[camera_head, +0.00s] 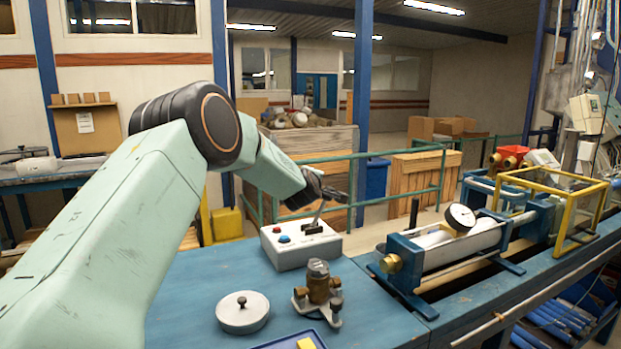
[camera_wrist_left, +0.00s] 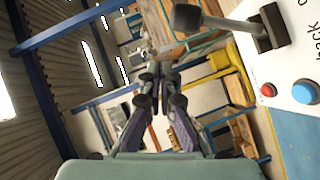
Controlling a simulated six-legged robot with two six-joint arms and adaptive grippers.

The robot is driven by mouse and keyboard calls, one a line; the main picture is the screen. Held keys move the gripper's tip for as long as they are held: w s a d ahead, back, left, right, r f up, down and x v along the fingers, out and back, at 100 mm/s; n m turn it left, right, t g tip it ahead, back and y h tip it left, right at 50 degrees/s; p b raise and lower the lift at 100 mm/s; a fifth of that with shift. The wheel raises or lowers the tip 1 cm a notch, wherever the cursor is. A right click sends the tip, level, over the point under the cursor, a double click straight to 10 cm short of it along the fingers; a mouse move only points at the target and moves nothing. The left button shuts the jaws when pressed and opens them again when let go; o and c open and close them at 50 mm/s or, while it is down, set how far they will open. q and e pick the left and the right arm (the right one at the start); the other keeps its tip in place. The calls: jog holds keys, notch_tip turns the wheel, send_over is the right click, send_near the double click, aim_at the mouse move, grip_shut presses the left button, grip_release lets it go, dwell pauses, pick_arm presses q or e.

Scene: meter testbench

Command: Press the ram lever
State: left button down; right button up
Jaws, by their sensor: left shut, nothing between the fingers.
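The ram lever (camera_head: 318,214) rises from a black slot on top of a white control box (camera_head: 291,253) with a red and a blue button. It tilts slightly to the right. In the left wrist view the lever's dark knob (camera_wrist_left: 187,18) and metal rod show at the top, beside the fingers, with the box (camera_wrist_left: 297,60) at the right. My left gripper (camera_head: 342,197) is shut and empty, just above the lever's upper end; contact cannot be told. Its fingers also show in the left wrist view (camera_wrist_left: 156,75). My right gripper is out of view.
On the blue bench (camera_head: 197,300) stand a round grey lid (camera_head: 242,314) and a brass-coloured meter fitting (camera_head: 318,290). A cylinder rig with a pressure gauge (camera_head: 461,217) and a yellow frame (camera_head: 560,232) stands to the right. Green railings (camera_head: 398,203) run behind.

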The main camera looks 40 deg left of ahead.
pick_arm(q)
jog(key=r+v, duration=0.1)
jog(key=v, duration=0.6)
jog(key=shift+w+d+r, duration=0.2)
jog(key=shift+d, duration=0.3)
jog(key=shift+s+r, duration=0.1)
jog(key=shift+s, duration=0.1)
jog(key=shift+w, duration=0.2)
